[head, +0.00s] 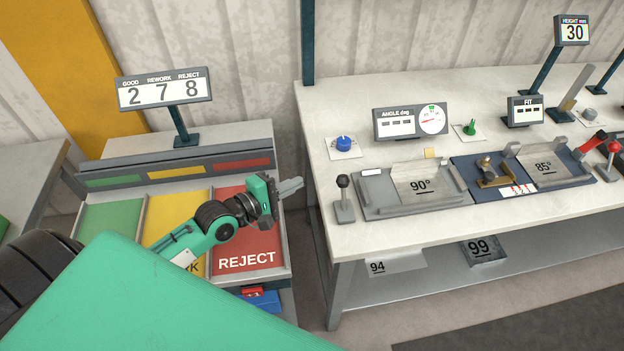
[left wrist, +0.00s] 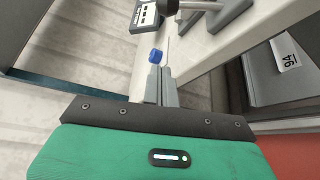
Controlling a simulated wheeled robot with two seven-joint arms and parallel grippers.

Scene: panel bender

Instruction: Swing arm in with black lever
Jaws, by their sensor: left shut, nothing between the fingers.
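The black lever (head: 343,182) stands upright on a grey base at the near left corner of the white bench, left of the grey fixture (head: 412,190) with the 90° plate. My left gripper (head: 298,185) is shut and empty. It is beside the bench's left edge, over the right side of the red REJECT bin, left of the black lever and apart from it. Its closed fingers (left wrist: 160,85) also show in the left wrist view, pointing toward the bench. I cannot clearly tell which part is the swing arm. My right gripper is out of view.
The bench (head: 325,110) carries a blue knob (head: 343,144), an angle display (head: 411,122), a green knob (head: 470,128), a blue fixture (head: 545,165) and a red lever (head: 613,148) at right. The REJECT bin (head: 262,245) is below my left arm.

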